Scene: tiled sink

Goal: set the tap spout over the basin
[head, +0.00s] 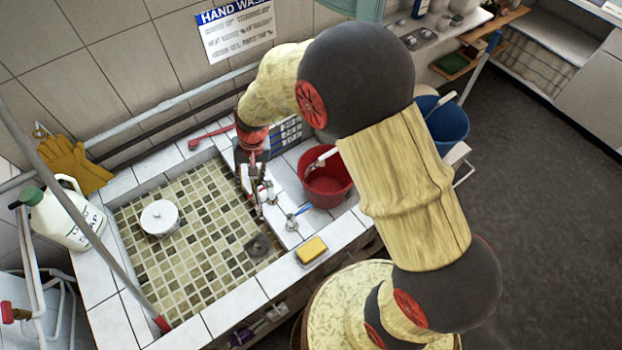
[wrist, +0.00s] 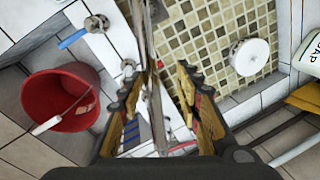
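The metal tap (head: 268,198) stands on the white tiled ledge at the right side of the basin (head: 190,250). Its long spout (wrist: 152,60) runs up and down through the wrist view, between my fingers. In the head view the spout is thin and partly hidden by my gripper (head: 252,165), so its exact direction is hard to tell. In the wrist view my gripper (wrist: 153,85) is open, one finger on each side of the spout, with gaps visible. The blue tap handle (head: 299,211) shows beside it. The mosaic basin floor (wrist: 205,40) lies to the right in the wrist view.
A white lidded pot (head: 160,217) stands in the basin. A red bucket (head: 326,187) is right of the ledge. A yellow sponge (head: 311,249) lies on the front rim. A white jug (head: 62,215) and yellow gloves (head: 77,163) are at the left.

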